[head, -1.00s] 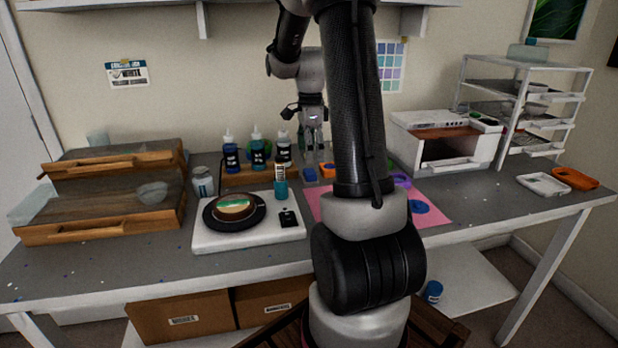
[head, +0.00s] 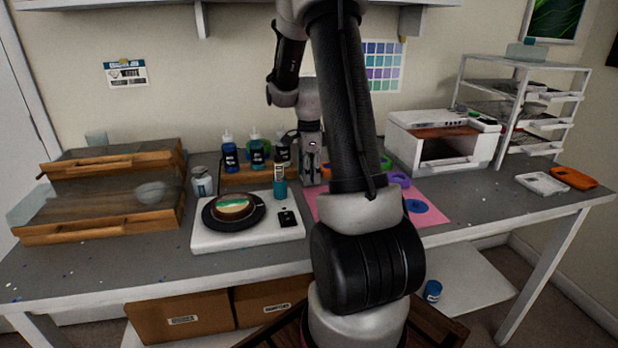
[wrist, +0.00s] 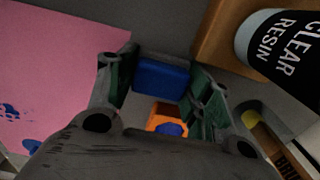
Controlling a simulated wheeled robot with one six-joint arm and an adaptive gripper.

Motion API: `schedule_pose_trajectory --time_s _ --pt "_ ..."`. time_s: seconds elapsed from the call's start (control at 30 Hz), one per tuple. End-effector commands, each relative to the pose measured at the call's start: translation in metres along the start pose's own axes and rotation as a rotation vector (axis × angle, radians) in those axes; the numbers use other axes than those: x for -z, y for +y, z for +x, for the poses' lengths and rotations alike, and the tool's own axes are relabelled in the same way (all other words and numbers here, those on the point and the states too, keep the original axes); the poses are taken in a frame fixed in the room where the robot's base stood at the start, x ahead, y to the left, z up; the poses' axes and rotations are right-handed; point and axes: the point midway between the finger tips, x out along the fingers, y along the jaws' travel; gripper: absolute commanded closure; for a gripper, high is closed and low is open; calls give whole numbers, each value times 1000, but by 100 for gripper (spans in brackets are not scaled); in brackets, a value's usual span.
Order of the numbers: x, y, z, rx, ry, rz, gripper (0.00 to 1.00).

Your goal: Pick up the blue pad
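The blue pad (wrist: 161,78) shows in the wrist view as a blue block between my fingertips. My gripper (wrist: 160,84) is open around it, one finger at each side, with little gap left; contact is not clear. In the head view my gripper (head: 312,178) is low over the back of the table, and the blue pad is hidden there. An orange block with a blue top (wrist: 168,118) lies close to the pad in the wrist view, nearer the gripper's body.
A bottle marked clear resin (wrist: 285,45) and a wooden rack (wrist: 215,40) stand close on the right in the wrist view. A pink mat (wrist: 55,70) lies on the left. In the head view, a white scale (head: 245,238) and a white machine (head: 440,140) flank the arm.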

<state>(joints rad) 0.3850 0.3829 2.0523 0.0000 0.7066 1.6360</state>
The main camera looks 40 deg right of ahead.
Motion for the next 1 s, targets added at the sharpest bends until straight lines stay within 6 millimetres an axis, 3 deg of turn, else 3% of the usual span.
schedule_pose_trajectory --time_s 0.07,0.43,0.8,1.0 --pt "0 0 0 0 0 0 72" --pt "0 -1 -7 3 0 0 72" --pt "0 -1 -80 4 0 0 72" --pt "0 0 -99 1 0 0 72"
